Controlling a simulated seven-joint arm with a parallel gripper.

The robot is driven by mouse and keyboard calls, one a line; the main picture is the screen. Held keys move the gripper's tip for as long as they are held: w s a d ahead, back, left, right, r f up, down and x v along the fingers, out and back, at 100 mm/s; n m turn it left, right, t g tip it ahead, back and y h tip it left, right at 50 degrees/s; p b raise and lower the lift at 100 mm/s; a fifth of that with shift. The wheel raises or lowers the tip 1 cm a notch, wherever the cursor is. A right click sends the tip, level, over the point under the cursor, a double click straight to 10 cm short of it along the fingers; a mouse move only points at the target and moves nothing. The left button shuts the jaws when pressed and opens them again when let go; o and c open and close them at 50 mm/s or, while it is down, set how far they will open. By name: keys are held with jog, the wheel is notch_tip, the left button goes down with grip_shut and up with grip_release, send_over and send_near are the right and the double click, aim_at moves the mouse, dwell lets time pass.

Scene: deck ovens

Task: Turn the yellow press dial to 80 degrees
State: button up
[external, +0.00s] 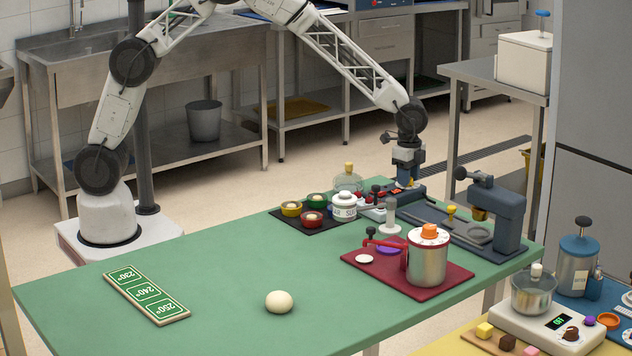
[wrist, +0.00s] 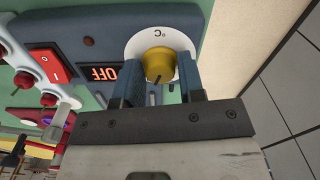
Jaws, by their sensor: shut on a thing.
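The yellow press dial (wrist: 159,64) sits on a round white scale plate (wrist: 150,38) marked °C, on a blue-grey control panel (wrist: 100,20). A dark pointer mark shows on its face. My gripper (wrist: 160,76) is shut on the dial, with one blue finger on each side of it. The fingers hide part of the scale, and I cannot read the angle. In the external view my gripper (external: 406,181) points down at the panel at the table's far edge.
A red switch (wrist: 55,65) lies left of the display. The grey press (external: 497,212) stands right of my gripper. A dark tray (external: 300,222) of small bowls and a red mat (external: 365,268) with a steel pot (external: 428,262) are nearby.

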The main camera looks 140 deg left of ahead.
dwell(0.3)
jog(key=o, duration=0.9)
jog(key=shift+r, duration=0.1)
jog(key=shift+r, duration=3.85)
